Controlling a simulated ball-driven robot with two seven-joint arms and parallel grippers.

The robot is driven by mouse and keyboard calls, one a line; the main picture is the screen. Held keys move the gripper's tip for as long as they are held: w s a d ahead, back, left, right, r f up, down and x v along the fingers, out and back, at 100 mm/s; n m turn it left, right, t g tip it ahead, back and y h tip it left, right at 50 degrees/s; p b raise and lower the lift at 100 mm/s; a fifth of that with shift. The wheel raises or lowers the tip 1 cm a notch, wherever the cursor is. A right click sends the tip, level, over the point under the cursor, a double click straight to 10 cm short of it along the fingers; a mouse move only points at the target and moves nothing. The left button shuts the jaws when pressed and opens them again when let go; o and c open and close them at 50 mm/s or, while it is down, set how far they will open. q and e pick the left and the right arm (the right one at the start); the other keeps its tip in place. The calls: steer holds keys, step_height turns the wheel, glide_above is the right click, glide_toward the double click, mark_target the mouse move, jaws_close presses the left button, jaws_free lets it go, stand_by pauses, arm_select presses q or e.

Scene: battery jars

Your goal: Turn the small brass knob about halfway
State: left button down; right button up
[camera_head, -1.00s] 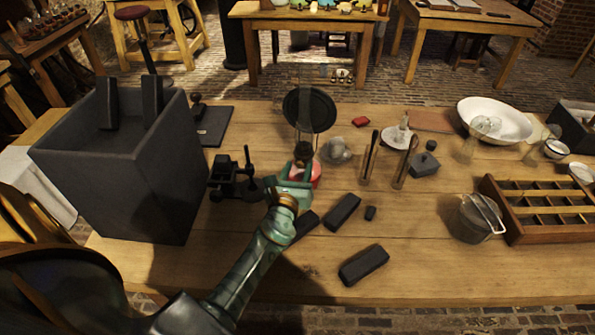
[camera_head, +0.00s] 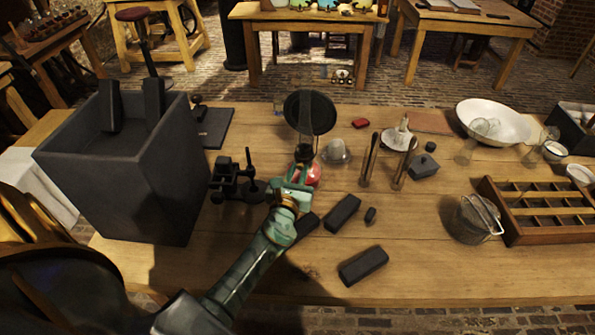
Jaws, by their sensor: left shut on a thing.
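My left gripper (camera_head: 298,176) reaches in from the lower left to a small apparatus in the middle of the table. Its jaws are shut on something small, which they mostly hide. A small dark brownish piece (camera_head: 304,152) shows just beyond the fingertips; it may be part of the small brass knob, but I cannot make out the knob clearly. A red round part (camera_head: 314,172) shows just right of the fingers. A black disc (camera_head: 310,112) stands upright behind, with clear glass before it. How far the knob is turned cannot be seen. My right gripper is not in view.
A large dark open box (camera_head: 110,185) stands at the left, with a black stand (camera_head: 235,180) between it and my gripper. Dark blocks (camera_head: 363,266) lie in front. Tall narrow pieces (camera_head: 369,160), a lidded pot (camera_head: 474,218) and a wooden divided tray (camera_head: 520,240) stand to the right.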

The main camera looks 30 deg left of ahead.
arm_select(q)
steer(key=m+p, duration=0.2)
steer(key=m, duration=0.2)
steer(key=shift+r+m, duration=0.1)
steer(key=shift+m, duration=0.2)
steer(key=m+p, duration=0.2)
steer(key=m, duration=0.1)
steer(key=shift+m, duration=0.3)
steer(key=m+p, duration=0.2)
steer(key=m, duration=0.2)
steer(key=shift+m+p, duration=0.8)
steer(key=shift+m, duration=1.4)
steer(key=shift+f, duration=0.2)
steer(key=shift+d, duration=0.1)
steer(key=c, duration=1.3)
jaws_free()
steer(key=shift+s, duration=0.1)
